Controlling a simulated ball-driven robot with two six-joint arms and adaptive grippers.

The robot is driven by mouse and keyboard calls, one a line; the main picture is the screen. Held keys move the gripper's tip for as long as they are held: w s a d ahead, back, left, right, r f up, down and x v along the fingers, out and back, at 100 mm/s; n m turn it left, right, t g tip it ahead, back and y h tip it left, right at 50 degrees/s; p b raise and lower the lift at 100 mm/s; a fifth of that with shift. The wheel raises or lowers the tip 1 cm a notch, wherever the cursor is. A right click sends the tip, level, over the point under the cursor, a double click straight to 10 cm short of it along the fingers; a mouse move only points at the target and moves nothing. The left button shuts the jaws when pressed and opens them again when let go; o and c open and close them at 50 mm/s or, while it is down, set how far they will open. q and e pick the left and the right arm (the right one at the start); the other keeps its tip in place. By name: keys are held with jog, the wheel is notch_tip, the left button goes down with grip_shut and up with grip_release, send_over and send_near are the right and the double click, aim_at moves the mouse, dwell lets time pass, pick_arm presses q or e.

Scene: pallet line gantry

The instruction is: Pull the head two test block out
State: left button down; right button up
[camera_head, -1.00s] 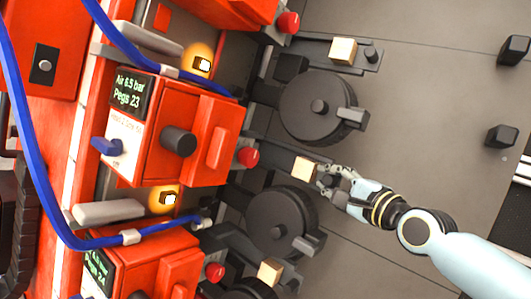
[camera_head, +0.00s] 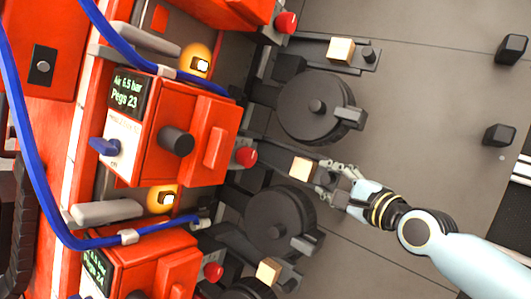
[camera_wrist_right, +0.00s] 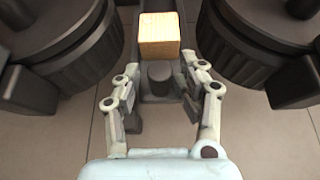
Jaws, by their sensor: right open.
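A pale wooden test block (camera_head: 301,169) sits on a dark narrow slide that sticks out between two round black drums. I cannot read a head number on it. In the right wrist view the block (camera_wrist_right: 159,35) sits straight ahead, beyond a short dark round knob (camera_wrist_right: 158,74) on the same slide. My right gripper (camera_head: 327,177) is open at the slide's outer end. In the wrist view its fingers (camera_wrist_right: 158,82) stand on either side of the knob, with gaps showing. The block is beyond the fingertips. My left gripper is not in view.
Similar blocks sit on slides above (camera_head: 341,49) and below (camera_head: 269,270). Black drums (camera_head: 316,106) and (camera_head: 280,222) flank the middle slide. Red machine housings (camera_head: 185,140) with blue hoses (camera_head: 50,215) fill the left. Grey floor (camera_head: 430,90) is open at right, with two black posts (camera_head: 499,135).

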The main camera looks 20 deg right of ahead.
jog(key=shift+s+f, duration=0.1)
jog(key=shift+s, duration=0.1)
jog(key=shift+d+p+v, duration=0.2)
jog(key=shift+p+v, duration=0.35)
jog(key=shift+v, duration=0.5)
jog(key=shift+p+v, duration=0.4)
jog(key=shift+v, duration=1.1)
jog(key=shift+p+v, duration=0.4)
jog(key=shift+v, duration=1.35)
jog(key=shift+a, duration=0.15)
jog(key=s+a+r+p, duration=0.2)
jog(key=s+a+r, duration=0.1)
jog(key=s, duration=0.5)
jog(key=shift+s+r, duration=0.35)
jog(key=shift+r, duration=0.1)
